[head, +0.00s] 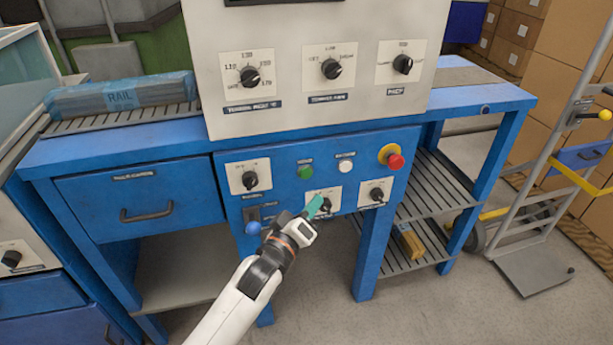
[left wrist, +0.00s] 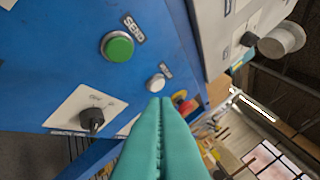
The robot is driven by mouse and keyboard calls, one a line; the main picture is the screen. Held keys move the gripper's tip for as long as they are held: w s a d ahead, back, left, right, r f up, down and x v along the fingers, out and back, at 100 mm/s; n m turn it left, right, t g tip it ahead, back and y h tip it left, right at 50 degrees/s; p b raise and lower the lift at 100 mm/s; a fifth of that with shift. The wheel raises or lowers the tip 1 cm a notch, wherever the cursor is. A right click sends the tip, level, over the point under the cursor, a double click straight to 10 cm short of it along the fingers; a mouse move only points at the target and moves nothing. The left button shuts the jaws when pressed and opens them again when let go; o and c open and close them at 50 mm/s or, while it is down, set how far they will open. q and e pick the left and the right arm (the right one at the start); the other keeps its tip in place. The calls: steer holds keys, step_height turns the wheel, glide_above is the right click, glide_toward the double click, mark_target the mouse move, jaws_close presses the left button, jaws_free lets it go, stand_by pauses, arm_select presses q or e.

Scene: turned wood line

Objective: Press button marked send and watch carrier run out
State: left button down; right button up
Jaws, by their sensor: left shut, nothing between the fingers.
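The green button (head: 305,171) sits on the blue front panel of the bench. In the left wrist view the green button (left wrist: 117,46) has a black label reading SEND beside it. A white button (head: 346,166) is to its right; it also shows in the left wrist view (left wrist: 156,83), just beyond my fingertips. My left gripper (head: 314,206), with teal fingers, is shut and empty. In the head view its tips appear below the green button, over the dial plate; their gap to the panel is unclear. My right gripper is not in view.
A red emergency knob (head: 395,161) on a yellow base is right of the white button. Rotary dials surround the buttons, and a blue-knobbed lever (head: 253,228) is at lower left. A blue-wrapped package (head: 120,96) marked RAIL lies on the left rollers. A hand truck (head: 540,225) stands right.

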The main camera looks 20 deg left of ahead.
mark_target(306, 173)
arm_select(q)
steer(key=shift+w+a+b, duration=0.1)
steer(key=shift+w+a, duration=0.5)
steer(key=shift+w, duration=0.3)
steer(key=shift+w+a+b, duration=0.1)
steer(key=shift+w+a, duration=0.5)
steer(key=shift+w, duration=0.25)
steer(key=shift+w+a+b, duration=0.1)
steer(key=shift+w+a, duration=0.5)
steer(key=shift+w, duration=0.3)
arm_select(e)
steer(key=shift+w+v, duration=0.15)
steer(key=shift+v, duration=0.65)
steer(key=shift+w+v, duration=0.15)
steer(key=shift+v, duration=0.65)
arm_select(q)
steer(key=shift+w, duration=0.1)
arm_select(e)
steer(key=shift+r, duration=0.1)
arm_select(q)
steer(key=shift+w+a, duration=0.2)
steer(key=shift+a, duration=0.05)
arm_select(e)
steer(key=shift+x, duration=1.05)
arm_select(q)
steer(key=shift+w+p, duration=0.1)
steer(key=shift+p, duration=0.2)
